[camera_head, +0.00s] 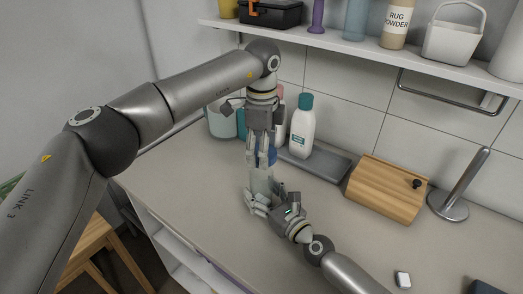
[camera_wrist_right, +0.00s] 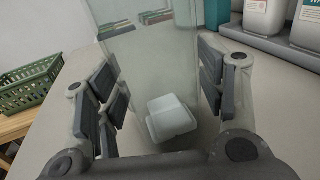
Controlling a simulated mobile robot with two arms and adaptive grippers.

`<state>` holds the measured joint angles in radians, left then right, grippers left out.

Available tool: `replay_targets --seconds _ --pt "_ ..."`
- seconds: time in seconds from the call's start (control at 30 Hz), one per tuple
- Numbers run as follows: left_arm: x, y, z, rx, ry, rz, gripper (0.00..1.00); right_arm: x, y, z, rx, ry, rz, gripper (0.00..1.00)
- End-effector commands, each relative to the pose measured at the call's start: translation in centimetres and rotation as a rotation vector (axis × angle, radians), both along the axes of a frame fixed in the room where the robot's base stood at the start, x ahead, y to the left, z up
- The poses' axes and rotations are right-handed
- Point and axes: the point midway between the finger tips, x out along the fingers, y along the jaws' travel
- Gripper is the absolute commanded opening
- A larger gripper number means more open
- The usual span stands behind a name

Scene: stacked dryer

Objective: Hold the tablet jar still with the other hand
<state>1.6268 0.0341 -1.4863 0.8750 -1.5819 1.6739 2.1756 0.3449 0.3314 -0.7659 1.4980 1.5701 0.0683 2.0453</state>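The tablet jar (camera_head: 262,181) is a clear, tall container with a blue lid (camera_head: 265,157), upright on the counter. In the right wrist view the clear jar (camera_wrist_right: 155,70) fills the middle, with a white block-shaped tablet (camera_wrist_right: 170,118) seen at its bottom. My right gripper (camera_head: 261,196) comes from the front, low on the jar.
Behind the jar, a white bottle with a teal cap (camera_head: 302,127) and other containers stand near a grey tray (camera_head: 318,163). A wooden bread box (camera_head: 388,188) and metal stand (camera_head: 460,188) are to the right. A shelf (camera_head: 350,46) runs above. The front counter is mostly clear.

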Motion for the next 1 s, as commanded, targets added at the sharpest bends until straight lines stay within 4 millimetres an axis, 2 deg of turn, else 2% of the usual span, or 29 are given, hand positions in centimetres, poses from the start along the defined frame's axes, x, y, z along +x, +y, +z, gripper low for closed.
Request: replay_targets --seconds 0.1,0.4,0.53,0.67,0.83,1.0 --pt "0.0 0.0 0.0 0.0 0.0 0.0 0.36 0.0 0.0 0.0 0.001 -0.001 0.0 0.81" --pt "0.0 0.0 0.0 0.0 0.0 0.0 0.36 0.0 0.0 0.1 0.001 -0.002 0.0 0.81" --pt "0.0 0.0 0.0 0.0 0.0 0.0 0.36 -0.6 -0.5 0.0 0.001 0.002 -0.001 0.81" --pt "0.0 0.0 0.0 0.0 0.0 0.0 0.36 -2.2 -1.6 -0.1 0.001 0.002 0.0 0.81" --pt "0.0 0.0 0.0 0.0 0.0 0.0 0.36 -5.5 -3.8 -0.1 0.0 0.003 0.0 0.81" --pt "0.0 0.0 0.0 0.0 0.0 0.0 0.36 -7.0 -4.9 0.0 0.006 0.002 -0.001 0.81"
